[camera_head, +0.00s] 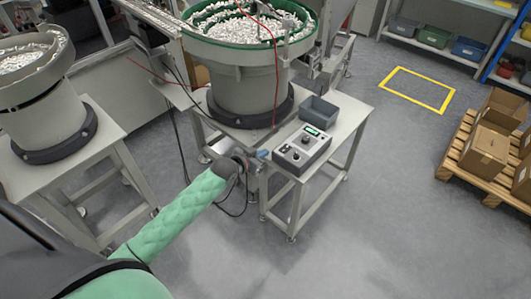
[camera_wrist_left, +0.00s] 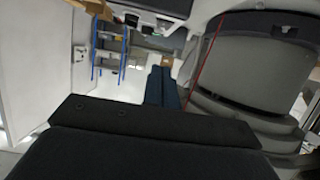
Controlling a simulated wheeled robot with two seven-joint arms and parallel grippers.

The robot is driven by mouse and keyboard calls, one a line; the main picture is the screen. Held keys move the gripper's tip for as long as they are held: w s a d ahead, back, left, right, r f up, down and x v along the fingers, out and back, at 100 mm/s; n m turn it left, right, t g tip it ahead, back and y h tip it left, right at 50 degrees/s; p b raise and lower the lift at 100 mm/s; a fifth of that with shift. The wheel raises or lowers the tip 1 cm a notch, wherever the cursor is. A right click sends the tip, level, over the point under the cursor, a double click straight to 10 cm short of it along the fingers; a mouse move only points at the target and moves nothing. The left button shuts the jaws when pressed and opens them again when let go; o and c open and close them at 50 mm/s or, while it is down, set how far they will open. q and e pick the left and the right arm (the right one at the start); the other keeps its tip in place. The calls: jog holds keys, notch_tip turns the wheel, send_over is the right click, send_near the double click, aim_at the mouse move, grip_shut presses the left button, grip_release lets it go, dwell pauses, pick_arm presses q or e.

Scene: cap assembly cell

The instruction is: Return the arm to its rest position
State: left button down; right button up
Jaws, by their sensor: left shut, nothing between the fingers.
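My left arm in its green sleeve comes in from the lower left of the head view. Its gripper (camera_head: 262,156) is by the front edge of the feeder table (camera_head: 345,122), left of the control box. It is small there, and its fingers are hard to make out. In the left wrist view the gripper's two dark fingers (camera_wrist_left: 162,87) lie side by side, shut with nothing between them. My right gripper is in neither view.
The control box (camera_head: 302,150) and a grey bin (camera_head: 318,112) stand on the table by a large bowl feeder (camera_head: 243,92). A second feeder (camera_head: 45,115) stands left. Cartons (camera_head: 485,150) lie on a pallet at right. The floor between is clear.

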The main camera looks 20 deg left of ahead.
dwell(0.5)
pick_arm(q)
jog(key=s+a+f+g+y, duration=0.1)
jog(key=s+f+g+y, duration=0.15)
jog(key=s+f, duration=0.4)
jog(key=s+a+f+g+y, duration=0.1)
jog(key=s+f+g+y, duration=0.2)
jog(key=f, duration=0.6)
jog(key=s+d+f+g, duration=0.2)
jog(key=s+d+f, duration=0.2)
jog(key=s, duration=0.6)
jog(key=s+d+f+n+g+h, duration=0.1)
jog(key=s+d+f+g, duration=0.1)
jog(key=s+d+f, duration=0.2)
jog(key=s+d+f+n+g, duration=0.1)
jog(key=s+d+f, duration=0.4)
jog(key=s, duration=1.1)
notch_tip(320, 180, down, 3)
jog(key=shift+f+g, duration=0.2)
jog(key=shift+g, duration=0.35)
jog(key=shift+h, duration=0.25)
